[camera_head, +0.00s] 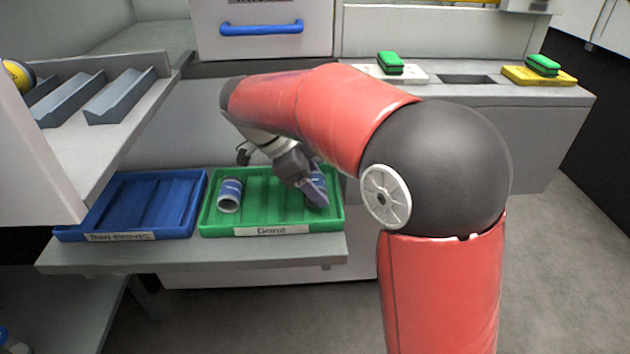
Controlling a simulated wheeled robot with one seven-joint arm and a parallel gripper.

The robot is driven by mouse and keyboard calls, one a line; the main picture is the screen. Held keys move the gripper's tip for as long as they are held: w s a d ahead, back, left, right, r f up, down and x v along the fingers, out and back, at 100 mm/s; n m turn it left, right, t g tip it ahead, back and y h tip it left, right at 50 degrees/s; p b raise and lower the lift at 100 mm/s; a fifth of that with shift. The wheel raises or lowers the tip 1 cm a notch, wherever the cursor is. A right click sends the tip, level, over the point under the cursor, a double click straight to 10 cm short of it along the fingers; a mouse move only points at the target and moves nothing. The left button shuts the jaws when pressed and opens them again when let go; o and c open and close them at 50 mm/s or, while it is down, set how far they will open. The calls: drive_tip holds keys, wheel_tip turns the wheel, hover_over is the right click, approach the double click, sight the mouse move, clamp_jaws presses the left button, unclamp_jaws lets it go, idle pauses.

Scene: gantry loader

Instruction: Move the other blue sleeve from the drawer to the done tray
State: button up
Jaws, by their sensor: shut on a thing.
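The done tray (272,231) is green, labelled "Done", and stands on a grey shelf. A blue sleeve with white ends (229,196) lies in its left part. A second blue sleeve (318,191) is at the tray's right part, in my gripper (307,183). My gripper is shut on it, pointing down into the tray, and partly hides it. I cannot tell whether this sleeve touches the tray floor. A white front with a blue handle (262,28) is at the top; no drawer interior shows.
An empty blue tray labelled "Raw sleeves" (107,236) stands left of the done tray. Grey angled channels (120,96) are on a ledge at upper left. My arm covers the centre right.

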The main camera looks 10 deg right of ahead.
drive_tip(key=o, duration=1.2)
drive_tip(key=shift+a+r, duration=0.1)
drive_tip(key=p+v, duration=0.1)
drive_tip(key=v, duration=0.6)
drive_tip(key=shift+a+r, duration=0.15)
drive_tip(key=shift+r, duration=0.1)
